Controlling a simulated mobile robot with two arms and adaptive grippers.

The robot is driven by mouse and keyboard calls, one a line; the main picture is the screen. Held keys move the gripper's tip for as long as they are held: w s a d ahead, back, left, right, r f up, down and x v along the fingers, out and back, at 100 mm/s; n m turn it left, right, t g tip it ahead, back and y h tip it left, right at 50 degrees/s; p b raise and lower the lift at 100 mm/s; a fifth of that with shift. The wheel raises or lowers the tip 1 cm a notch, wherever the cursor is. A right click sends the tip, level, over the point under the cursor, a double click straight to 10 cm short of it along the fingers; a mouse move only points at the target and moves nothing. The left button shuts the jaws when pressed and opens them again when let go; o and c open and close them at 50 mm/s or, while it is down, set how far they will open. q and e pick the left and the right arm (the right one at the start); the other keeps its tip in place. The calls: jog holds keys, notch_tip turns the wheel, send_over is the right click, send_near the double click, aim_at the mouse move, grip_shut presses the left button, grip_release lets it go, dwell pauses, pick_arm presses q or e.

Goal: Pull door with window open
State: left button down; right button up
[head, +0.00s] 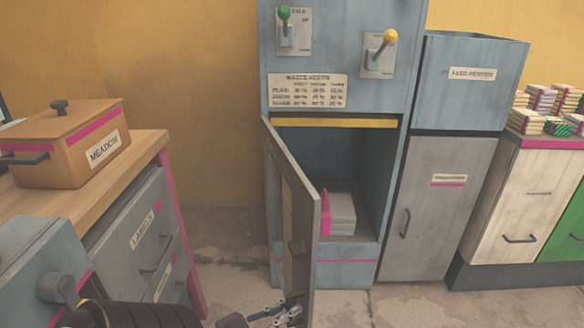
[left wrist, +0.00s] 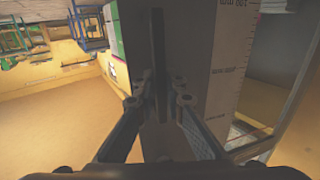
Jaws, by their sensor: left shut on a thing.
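The grey door (head: 295,215) of the tall blue-grey cabinet (head: 335,255) stands swung outward, hinged on the cabinet's left side. In the head view I see it nearly edge-on, so its window is hard to make out. Its dark handle (left wrist: 158,50) runs as a bar between my fingers in the left wrist view. My left gripper (left wrist: 164,90) is shut on that handle. In the head view the left gripper (head: 288,312) shows at the bottom, by the door's lower front edge, partly cut off. My right gripper is not in view.
Inside the open compartment lies a pale stack (head: 342,213) with a pink piece beside it. A grey cabinet (head: 440,205) stands close on the right. A wooden-topped desk (head: 105,185) with an orange box (head: 75,155) is at the left. Floor (head: 225,230) is bare between desk and door.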

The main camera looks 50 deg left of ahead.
pick_arm(q)
jog(key=c, duration=2)
grip_release()
